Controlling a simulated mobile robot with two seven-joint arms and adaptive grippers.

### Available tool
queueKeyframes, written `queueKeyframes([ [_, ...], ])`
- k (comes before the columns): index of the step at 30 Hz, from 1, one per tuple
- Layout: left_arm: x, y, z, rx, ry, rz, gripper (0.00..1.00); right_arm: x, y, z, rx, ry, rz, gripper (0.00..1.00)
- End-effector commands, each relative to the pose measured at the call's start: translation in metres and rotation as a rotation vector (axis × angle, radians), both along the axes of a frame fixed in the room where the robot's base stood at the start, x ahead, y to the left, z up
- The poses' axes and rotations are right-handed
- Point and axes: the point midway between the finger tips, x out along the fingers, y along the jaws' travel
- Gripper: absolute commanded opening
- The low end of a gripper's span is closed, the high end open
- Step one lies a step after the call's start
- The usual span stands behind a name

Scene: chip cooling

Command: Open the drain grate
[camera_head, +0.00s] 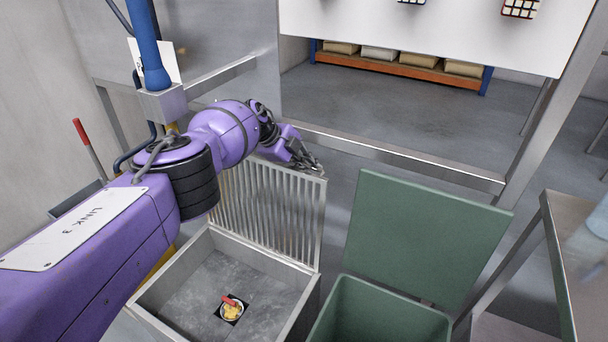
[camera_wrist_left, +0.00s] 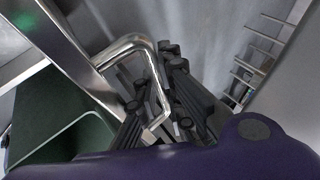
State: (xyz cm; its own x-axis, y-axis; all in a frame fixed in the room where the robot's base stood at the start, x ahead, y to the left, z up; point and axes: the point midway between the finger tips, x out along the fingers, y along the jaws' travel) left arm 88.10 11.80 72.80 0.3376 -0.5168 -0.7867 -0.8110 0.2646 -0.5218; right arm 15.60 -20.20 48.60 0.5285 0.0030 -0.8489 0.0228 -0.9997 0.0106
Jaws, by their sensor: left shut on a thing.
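The drain grate (camera_head: 262,205), a panel of metal slats, stands raised and nearly upright at the back of the square metal basin (camera_head: 311,300). My left gripper (camera_head: 311,164) is at the top right edge of the grate. In the left wrist view, my left gripper (camera_wrist_left: 160,95) is shut on a bent metal bar handle (camera_wrist_left: 128,44). The basin is open, and a small round dish (camera_head: 232,310) with yellow pieces and a red part lies on its floor. My right gripper is not in view.
A green bin (camera_head: 380,315) with its lid (camera_head: 420,235) raised stands right of the basin. A metal table (camera_head: 575,230) is at the right. A metal rail (camera_head: 400,163) runs behind the grate. A red-handled tool (camera_head: 82,135) leans at the left.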

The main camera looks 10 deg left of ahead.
Motion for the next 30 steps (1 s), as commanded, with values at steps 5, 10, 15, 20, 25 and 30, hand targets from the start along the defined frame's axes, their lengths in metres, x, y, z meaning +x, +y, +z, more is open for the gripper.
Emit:
queueKeyframes([
  [5, -0.001, -0.003, -0.007, 0.01, 0.009, -0.007, 0.0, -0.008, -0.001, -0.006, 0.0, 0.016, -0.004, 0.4],
  [10, 0.0, -0.003, -0.004, 0.009, 0.006, -0.005, 0.0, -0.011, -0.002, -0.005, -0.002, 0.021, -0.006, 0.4],
  [15, 0.001, -0.003, -0.003, 0.008, 0.004, -0.004, 0.0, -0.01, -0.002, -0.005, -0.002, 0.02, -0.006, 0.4],
  [20, 0.001, -0.003, -0.002, 0.006, 0.003, -0.002, 0.16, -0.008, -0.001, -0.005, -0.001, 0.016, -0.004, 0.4],
  [25, 0.001, -0.003, -0.001, 0.004, 0.003, 0.0, 0.16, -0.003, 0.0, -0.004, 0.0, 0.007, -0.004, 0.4],
  [30, 0.0, -0.003, 0.0, 0.0, -0.001, 0.0, 0.16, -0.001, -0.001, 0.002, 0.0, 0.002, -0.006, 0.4],
])
